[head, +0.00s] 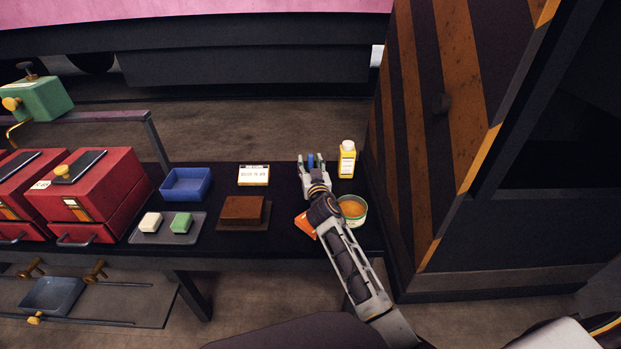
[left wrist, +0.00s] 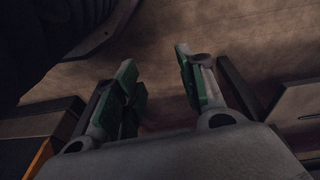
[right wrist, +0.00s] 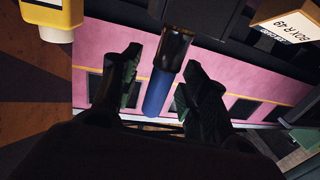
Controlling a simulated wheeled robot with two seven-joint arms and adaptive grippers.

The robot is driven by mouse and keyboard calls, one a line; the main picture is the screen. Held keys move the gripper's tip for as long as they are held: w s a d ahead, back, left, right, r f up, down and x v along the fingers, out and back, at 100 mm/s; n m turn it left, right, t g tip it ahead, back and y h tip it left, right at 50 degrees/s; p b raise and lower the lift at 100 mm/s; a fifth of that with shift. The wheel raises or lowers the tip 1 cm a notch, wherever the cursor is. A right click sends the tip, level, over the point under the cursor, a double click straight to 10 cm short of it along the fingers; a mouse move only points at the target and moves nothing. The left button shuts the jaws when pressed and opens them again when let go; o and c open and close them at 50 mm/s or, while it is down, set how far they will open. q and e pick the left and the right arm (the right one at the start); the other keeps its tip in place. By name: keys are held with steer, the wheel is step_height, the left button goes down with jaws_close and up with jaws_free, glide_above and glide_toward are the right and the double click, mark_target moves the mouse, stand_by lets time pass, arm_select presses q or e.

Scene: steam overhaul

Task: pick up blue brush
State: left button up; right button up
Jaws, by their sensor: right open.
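The blue brush (head: 310,160) shows as a small blue handle between the fingers of my right gripper (head: 312,164) at the back of the black table. In the right wrist view, its blue handle (right wrist: 158,92) and metal collar lie between the two parted fingers (right wrist: 158,85), with a gap on each side. A dark block sits at the collar end; I cannot tell whether it is bristles or a holder. My right gripper is open. My left gripper (left wrist: 162,90) shows only in its wrist view, open and empty above the floor.
A yellow bottle (head: 347,160) stands close right of the gripper. An open tin (head: 353,209) and orange packet (head: 305,225) lie near my right forearm. A labelled box (head: 254,175), brown block (head: 242,208) and blue tray (head: 186,184) are left. A striped pillar (head: 440,110) bounds the right.

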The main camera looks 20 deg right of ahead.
steer(key=c, duration=0.9)
jaws_close()
arm_select(q)
steer(key=shift+w+r, duration=0.3)
steer(key=shift+w, duration=0.25)
arm_select(e)
steer(key=shift+r, duration=0.15)
steer(key=shift+r, duration=0.5)
step_height(320, 180, up, 7)
steer(key=p, duration=0.2)
steer(key=shift+p, duration=0.4)
arm_select(q)
step_height(320, 180, down, 7)
steer(key=s+a, duration=0.1)
steer(key=shift+s+a, duration=0.2)
steer(key=shift+a, duration=0.05)
arm_select(e)
steer(key=shift+r, duration=0.9)
arm_select(q)
steer(key=shift+w+r+p, duration=0.1)
steer(key=shift+p, duration=0.2)
